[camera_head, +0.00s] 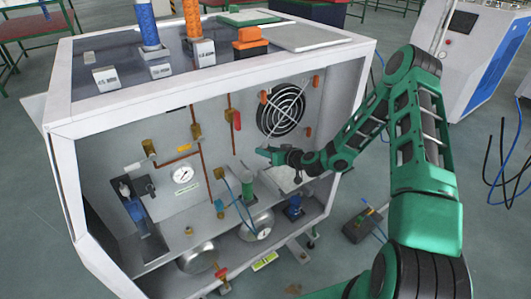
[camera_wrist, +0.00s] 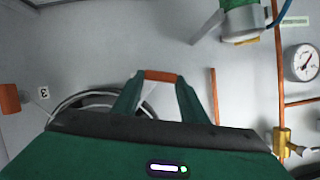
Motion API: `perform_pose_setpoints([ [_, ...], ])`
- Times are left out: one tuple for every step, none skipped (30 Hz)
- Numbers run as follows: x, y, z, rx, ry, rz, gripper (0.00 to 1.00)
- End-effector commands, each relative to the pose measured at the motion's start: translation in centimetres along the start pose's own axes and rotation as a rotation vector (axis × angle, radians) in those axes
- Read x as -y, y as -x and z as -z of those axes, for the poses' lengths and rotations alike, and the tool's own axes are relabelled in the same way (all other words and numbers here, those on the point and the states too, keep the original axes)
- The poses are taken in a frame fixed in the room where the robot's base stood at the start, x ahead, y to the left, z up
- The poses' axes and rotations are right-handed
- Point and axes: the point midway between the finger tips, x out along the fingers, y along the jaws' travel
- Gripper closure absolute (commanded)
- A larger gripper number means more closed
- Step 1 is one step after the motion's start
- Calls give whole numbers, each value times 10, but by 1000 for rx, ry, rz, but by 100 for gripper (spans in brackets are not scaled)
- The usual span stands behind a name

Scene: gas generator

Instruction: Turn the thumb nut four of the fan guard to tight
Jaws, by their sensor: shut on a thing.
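The fan guard (camera_head: 283,110) is a black round grille on the back wall of the cabinet. Orange thumb nuts show at its upper left (camera_head: 264,97), upper right (camera_head: 316,81) and lower right (camera_head: 308,131). My gripper (camera_head: 262,152) is at its lower left and covers that corner in the head view. In the wrist view my gripper (camera_wrist: 160,82) has its two green fingers shut on an orange thumb nut (camera_wrist: 160,75). Another orange thumb nut (camera_wrist: 9,99) is at the left beside a label "3" (camera_wrist: 43,92). My gripper hides much of the fan guard there.
A pressure gauge (camera_head: 183,174) and copper pipes with a red-handled valve (camera_head: 237,120) are on the wall left of my gripper. A green cylinder (camera_head: 247,188) with blue hoses stands below it. The cabinet's right wall (camera_head: 350,105) is close to my arm.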

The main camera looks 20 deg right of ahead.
Motion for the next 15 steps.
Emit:
perform_pose_setpoints([
  [-3,0,-1,0,-34,10,83],
  [-4,0,-1,0,-58,20,83],
  [-5,0,-1,0,-91,33,83],
  [-5,1,-1,0,-117,44,83],
  [-6,1,-1,0,-143,54,83],
  [-7,0,-1,0,-178,69,83],
  [-7,0,-2,0,-205,79,83],
  [-7,0,-2,0,-231,91,83],
  [-8,0,-2,0,-266,105,83],
  [-8,0,-2,0,-293,117,83],
  [-9,0,-2,-1,-319,127,83],
  [-10,0,-2,0,-355,141,83],
  [-10,0,-2,-1,-382,152,83],
  [-10,0,-3,-1,-407,163,83],
  [-11,0,-3,-1,-443,178,83],
])
